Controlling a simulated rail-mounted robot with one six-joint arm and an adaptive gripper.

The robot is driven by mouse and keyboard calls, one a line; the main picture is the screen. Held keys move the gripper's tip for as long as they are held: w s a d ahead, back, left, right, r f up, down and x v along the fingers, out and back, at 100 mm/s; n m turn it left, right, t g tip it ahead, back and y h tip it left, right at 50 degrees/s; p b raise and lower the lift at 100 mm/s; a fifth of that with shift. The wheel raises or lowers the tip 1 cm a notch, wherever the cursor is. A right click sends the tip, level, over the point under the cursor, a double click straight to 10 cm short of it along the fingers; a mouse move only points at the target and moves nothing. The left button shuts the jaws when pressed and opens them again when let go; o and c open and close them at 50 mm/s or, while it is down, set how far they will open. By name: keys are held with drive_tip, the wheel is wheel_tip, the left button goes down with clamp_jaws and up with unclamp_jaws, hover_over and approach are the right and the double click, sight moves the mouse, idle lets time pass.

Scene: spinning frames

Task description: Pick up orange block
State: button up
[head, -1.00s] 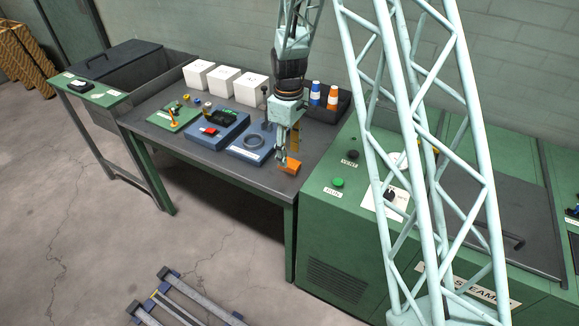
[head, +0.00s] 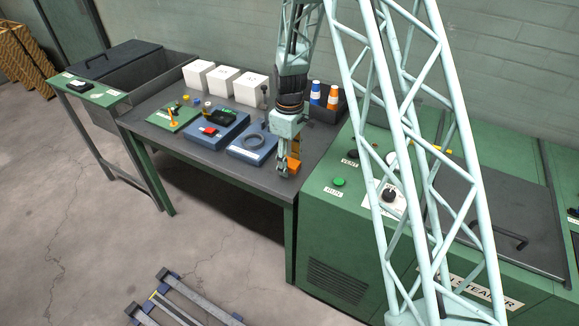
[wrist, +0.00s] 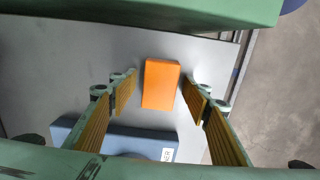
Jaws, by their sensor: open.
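The orange block (wrist: 161,84) lies on the grey table top (wrist: 60,75) near its right front corner. In the wrist view it sits between the tips of my open gripper (wrist: 160,94), with a gap on each side. The finger pads are ribbed and yellow-brown. In the head view my gripper (head: 287,170) points down at the block (head: 294,165), which is partly hidden behind a finger. I cannot tell how far the fingertips are above the table.
A blue board (head: 253,148) with a dark ring lies left of my gripper. Three white boxes (head: 226,81) stand at the back. A dark tray with blue and orange cones (head: 333,98) is behind. A green machine (head: 330,240) adjoins the table on the right.

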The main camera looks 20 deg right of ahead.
sight(290, 162)
drive_tip(key=shift+c, duration=0.7)
drive_tip(key=c, duration=0.9)
drive_tip(key=shift+r, duration=0.15)
drive_tip(key=shift+r+p, duration=0.85)
drive_tip(key=shift+r, duration=4.1)
drive_tip(key=shift+o, duration=1.4)
drive_tip(key=shift+c, duration=0.4)
drive_tip(key=shift+s+m, duration=0.1)
drive_tip(key=shift+m, duration=0.2)
